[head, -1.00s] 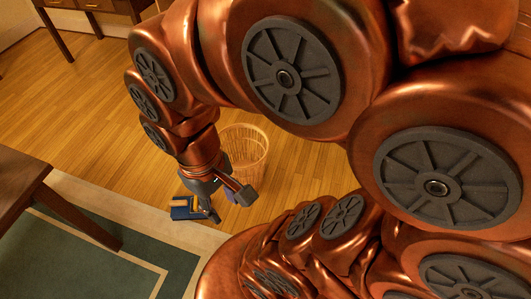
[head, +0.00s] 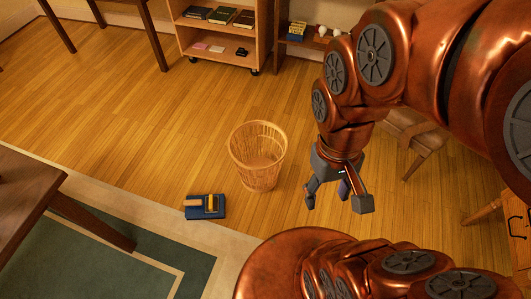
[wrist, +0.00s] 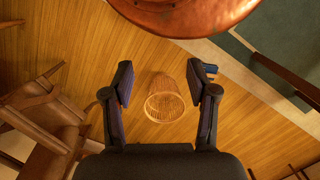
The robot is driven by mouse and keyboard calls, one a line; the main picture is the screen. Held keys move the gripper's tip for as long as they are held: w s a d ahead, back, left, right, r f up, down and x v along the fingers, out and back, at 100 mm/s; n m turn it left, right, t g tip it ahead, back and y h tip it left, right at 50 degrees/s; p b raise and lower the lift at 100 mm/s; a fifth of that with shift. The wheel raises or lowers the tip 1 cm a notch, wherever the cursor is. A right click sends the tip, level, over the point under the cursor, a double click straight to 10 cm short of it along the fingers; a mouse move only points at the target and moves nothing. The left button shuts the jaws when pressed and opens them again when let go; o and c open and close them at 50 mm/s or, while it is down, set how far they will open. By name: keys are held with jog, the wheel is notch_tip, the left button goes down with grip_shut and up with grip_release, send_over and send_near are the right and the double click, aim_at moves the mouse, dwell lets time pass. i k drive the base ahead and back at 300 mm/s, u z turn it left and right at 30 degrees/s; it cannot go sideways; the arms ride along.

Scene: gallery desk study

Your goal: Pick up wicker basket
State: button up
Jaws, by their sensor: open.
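The wicker basket (head: 258,156) stands upright on the wooden floor in the middle of the head view. It is light tan, open at the top and looks empty. My gripper (head: 338,205) hangs to the right of the basket, apart from it and above the floor, with its fingers spread and nothing between them. In the wrist view the basket (wrist: 165,100) shows beyond the gap between my open fingers (wrist: 163,85), well away from them.
A blue boxy object (head: 205,206) lies on the floor left of the basket, by the rug (head: 100,262). A dark table (head: 45,195) is at left. A bookshelf (head: 215,32) stands at the back, a chair (head: 412,140) at right. Floor behind the basket is clear.

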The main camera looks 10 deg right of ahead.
aim_at(258, 174)
jog(key=u, duration=0.5)
jog(key=k, duration=0.65)
jog(key=u, duration=0.6)
jog(key=i, duration=1.4)
jog(key=z, duration=0.85)
